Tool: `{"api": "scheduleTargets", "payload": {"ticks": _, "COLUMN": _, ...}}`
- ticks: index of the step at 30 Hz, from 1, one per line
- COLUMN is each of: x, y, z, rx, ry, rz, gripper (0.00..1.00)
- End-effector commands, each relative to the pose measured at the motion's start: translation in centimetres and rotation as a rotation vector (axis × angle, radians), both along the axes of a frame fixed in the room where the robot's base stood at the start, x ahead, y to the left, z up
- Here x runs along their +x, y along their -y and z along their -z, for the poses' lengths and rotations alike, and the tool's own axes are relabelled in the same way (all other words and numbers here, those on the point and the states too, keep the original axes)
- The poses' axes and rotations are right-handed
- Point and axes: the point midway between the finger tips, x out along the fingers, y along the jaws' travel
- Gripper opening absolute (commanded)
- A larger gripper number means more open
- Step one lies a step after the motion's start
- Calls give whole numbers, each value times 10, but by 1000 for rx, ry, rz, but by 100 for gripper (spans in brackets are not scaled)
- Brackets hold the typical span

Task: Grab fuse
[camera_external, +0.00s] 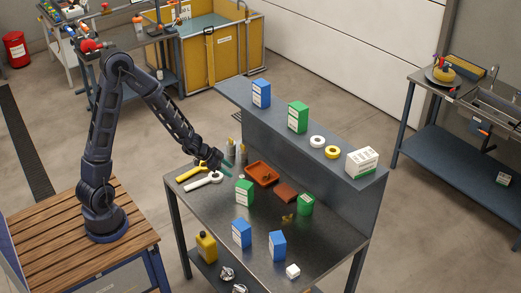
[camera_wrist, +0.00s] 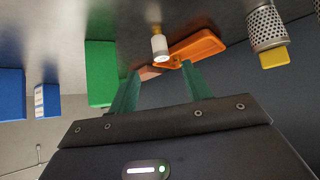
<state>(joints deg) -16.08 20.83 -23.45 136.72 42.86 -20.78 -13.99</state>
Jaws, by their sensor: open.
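A small white cylinder with yellowish ends (camera_wrist: 160,46), which looks like the fuse, stands on the metal table just beyond my fingertips in the wrist view. It lies between the lines of the two fingers and is not gripped. In the external view it is too small to make out surely. My gripper (camera_wrist: 160,67) has two green fingers, spread apart and empty. In the external view my gripper (camera_external: 227,168) hangs low over the table's left part, left of the orange tray (camera_external: 249,174). The orange tray (camera_wrist: 205,46) shows behind the cylinder in the wrist view.
A green box (camera_external: 244,193) stands close in front of my gripper; it shows left of the fingers in the wrist view (camera_wrist: 101,72). Metal canisters (camera_external: 230,153) stand behind. Blue boxes (camera_external: 242,235) stand nearer the front. A raised shelf (camera_external: 330,165) bounds the back.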

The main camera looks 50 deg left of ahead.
Motion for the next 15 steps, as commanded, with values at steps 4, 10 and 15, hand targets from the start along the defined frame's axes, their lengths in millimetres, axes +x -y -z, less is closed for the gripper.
{"api": "scheduleTargets", "payload": {"ticks": 4, "x": 8, "y": 7, "z": 10, "rx": -2, "ry": -3, "rz": 2, "gripper": 49}}
{"api": "scheduleTargets", "payload": {"ticks": 10, "x": 22, "y": 17, "z": 27, "rx": -2, "ry": -2, "rz": 1, "gripper": 49}}
{"api": "scheduleTargets", "payload": {"ticks": 15, "x": 30, "y": 21, "z": 36, "rx": 1, "ry": -1, "rz": 0, "gripper": 49}}
